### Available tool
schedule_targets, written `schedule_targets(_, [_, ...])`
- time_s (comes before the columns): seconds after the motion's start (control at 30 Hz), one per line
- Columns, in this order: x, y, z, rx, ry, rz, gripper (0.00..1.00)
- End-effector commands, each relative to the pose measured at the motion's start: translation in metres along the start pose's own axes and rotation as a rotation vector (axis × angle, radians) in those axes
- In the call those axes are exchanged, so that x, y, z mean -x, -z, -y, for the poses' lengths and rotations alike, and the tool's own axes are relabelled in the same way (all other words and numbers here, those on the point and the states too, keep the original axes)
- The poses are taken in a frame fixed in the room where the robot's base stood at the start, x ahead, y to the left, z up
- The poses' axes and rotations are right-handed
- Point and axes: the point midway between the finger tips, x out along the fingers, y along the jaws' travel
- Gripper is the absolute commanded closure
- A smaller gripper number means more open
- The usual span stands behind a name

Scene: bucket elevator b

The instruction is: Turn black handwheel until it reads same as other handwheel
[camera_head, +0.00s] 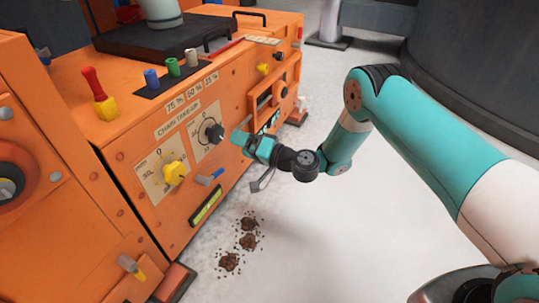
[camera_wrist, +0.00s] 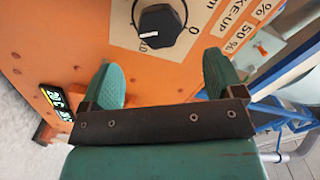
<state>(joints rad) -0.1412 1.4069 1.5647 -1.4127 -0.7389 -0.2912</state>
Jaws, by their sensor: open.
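The black handwheel (camera_head: 213,131) sits on a pale dial plate on the orange machine's front, under the words "CHAIN TAKE-UP". The yellow handwheel (camera_head: 174,172) is on a similar plate to its lower left; I cannot read its setting. My gripper (camera_head: 243,137) is just right of the black handwheel, apart from it. In the wrist view, the black handwheel (camera_wrist: 161,26) shows beyond the open, empty fingers (camera_wrist: 160,78). Its white mark points to the lower left in that view, away from the "0" at its right.
A blue-tipped lever (camera_head: 212,177) and a yellow-green level gauge (camera_head: 206,206) are below the handwheels. A red and yellow lever (camera_head: 98,95) and coloured pegs (camera_head: 172,67) stand on the ledge above. Brown debris (camera_head: 248,241) lies on the otherwise clear floor.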

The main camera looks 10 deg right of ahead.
Motion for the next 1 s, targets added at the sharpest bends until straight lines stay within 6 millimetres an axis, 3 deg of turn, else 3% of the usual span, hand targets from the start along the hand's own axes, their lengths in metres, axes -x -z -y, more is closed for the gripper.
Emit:
schedule_targets(0.03, [0.003,-0.004,-0.009,0.000,-0.001,-0.002,0.13])
schedule_targets(0.13, [0.009,-0.004,-0.010,0.000,-0.002,-0.002,0.13])
schedule_targets(0.87, [0.051,-0.005,-0.008,0.001,-0.001,-0.002,0.13])
schedule_targets(1.0, [0.067,-0.003,-0.006,-0.002,-0.002,-0.003,0.13])
